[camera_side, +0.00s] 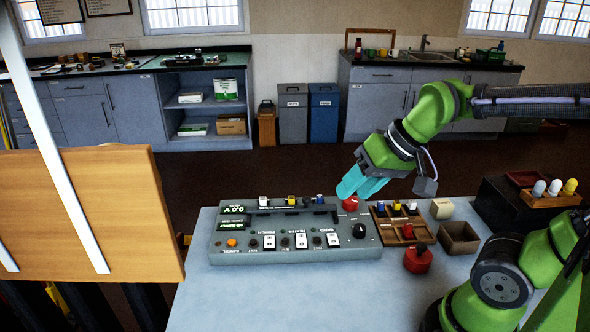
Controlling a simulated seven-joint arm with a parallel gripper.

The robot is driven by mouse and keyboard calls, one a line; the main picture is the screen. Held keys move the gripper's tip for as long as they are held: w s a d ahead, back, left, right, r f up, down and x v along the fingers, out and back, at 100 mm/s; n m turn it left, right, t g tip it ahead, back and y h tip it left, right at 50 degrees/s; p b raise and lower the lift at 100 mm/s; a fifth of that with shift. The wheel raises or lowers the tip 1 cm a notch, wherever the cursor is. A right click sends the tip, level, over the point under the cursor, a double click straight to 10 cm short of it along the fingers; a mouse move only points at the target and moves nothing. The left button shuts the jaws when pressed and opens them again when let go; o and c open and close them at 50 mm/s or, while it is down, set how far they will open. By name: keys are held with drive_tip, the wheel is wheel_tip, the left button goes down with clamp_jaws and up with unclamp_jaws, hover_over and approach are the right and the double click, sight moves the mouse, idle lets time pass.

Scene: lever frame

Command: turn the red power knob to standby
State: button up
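The red power knob (350,203) sits at the far right corner of a grey control panel (300,255). Its pointer and any position marks are too small to read. My gripper (356,191), with cyan fingers, points down and left just above the knob. The fingertips look very close to the knob, but I cannot tell whether they touch it. The two fingers overlap in this view, so their gap is unclear. A black knob (359,231) is at the panel's right front, and a green-lit display (232,210) is on its left.
The panel carries several white switches (300,241) and an orange button (231,242). Right of it are a wooden compartment tray (388,241), a red knobbed object (418,259), an open box (459,238) and a cream block (442,208). The table's front left is clear.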

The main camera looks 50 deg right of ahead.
drive_tip(key=o, duration=0.4)
drive_tip(key=w+d, duration=0.1)
drive_tip(key=w+d+g, duration=0.1)
drive_tip(key=w+d, duration=0.1)
drive_tip(key=w+d+g, duration=0.1)
drive_tip(key=w+d, duration=0.1)
drive_tip(key=shift+f+n+h, duration=0.3)
drive_tip(key=shift+f, duration=0.05)
drive_tip(key=shift+o, duration=0.2)
drive_tip(key=n+g+h, duration=0.2)
drive_tip(key=n+g, duration=0.2)
drive_tip(key=n, duration=0.3)
hover_over(351, 200)
drive_tip(key=f, duration=0.2)
wheel_tip(351, 200, down, 16)
drive_tip(key=shift+r, duration=0.25)
drive_tip(key=c, duration=1.1)
